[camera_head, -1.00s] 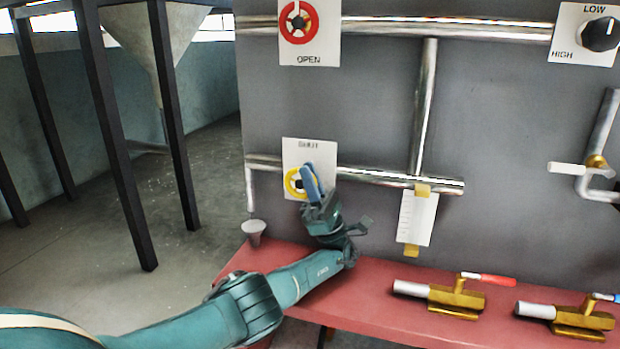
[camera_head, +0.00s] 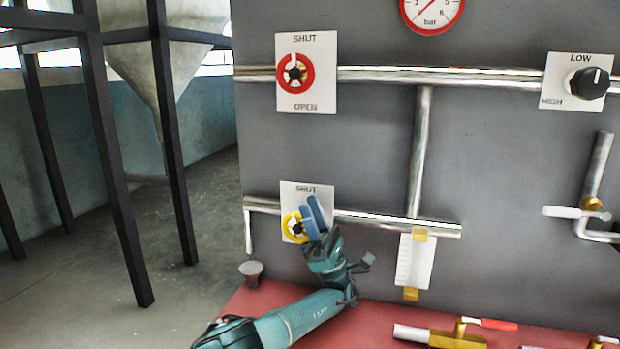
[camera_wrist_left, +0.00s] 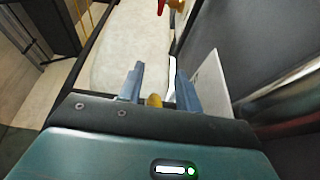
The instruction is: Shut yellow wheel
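The yellow wheel (camera_head: 286,226) sits on a white plate (camera_head: 322,191) low on the left of the grey panel. A label at the top of this plate is hard to read. My left gripper (camera_head: 316,214) is at the wheel's right side, its blue fingers covering part of the wheel and plate. In the left wrist view the two fingers of my left gripper (camera_wrist_left: 160,85) stand apart, with a small yellow piece (camera_wrist_left: 155,101) between them and gaps beside it. I cannot tell whether a finger touches the wheel. My right gripper is not in view.
A red wheel (camera_head: 308,74) is on the plate above, marked SHUT and OPEN. Steel pipes (camera_head: 420,150) run across the panel. A black knob (camera_head: 590,83) is at upper right. A red bench (camera_head: 245,300) lies below, with a brass valve (camera_head: 455,340). A grey cup-shaped piece (camera_head: 251,269) stands at its left.

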